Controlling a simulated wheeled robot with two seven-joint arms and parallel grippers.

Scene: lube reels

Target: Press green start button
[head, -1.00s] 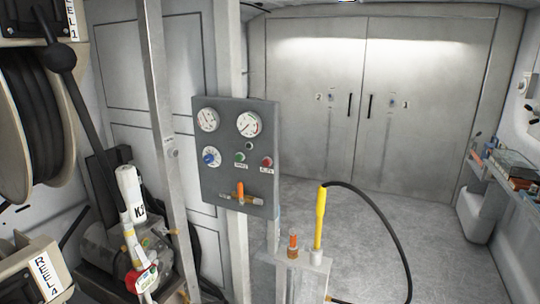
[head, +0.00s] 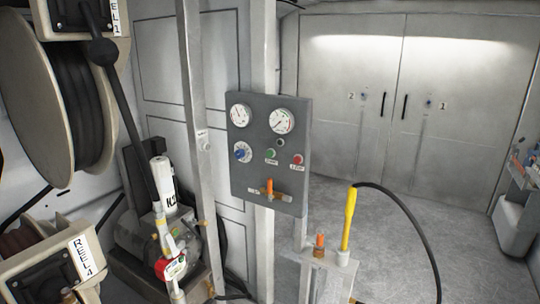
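A grey control panel (head: 268,185) is fixed to a metal post in the middle of the head view. The green start button (head: 271,153) sits on the panel, left of the red stop button (head: 297,158), each with a small label below. Two round white gauges (head: 282,121) are above them, and a blue knob (head: 241,152) is to the left. An orange-handled valve (head: 270,187) is near the panel's lower edge. Neither of my grippers shows in this view.
Hose reels (head: 80,105) stand at the left. A pump with a white cylinder (head: 165,185) is below them. A yellow-handled hose nozzle (head: 348,218) stands in a holder right of the panel. Double doors (head: 400,100) close the back; open floor lies before them.

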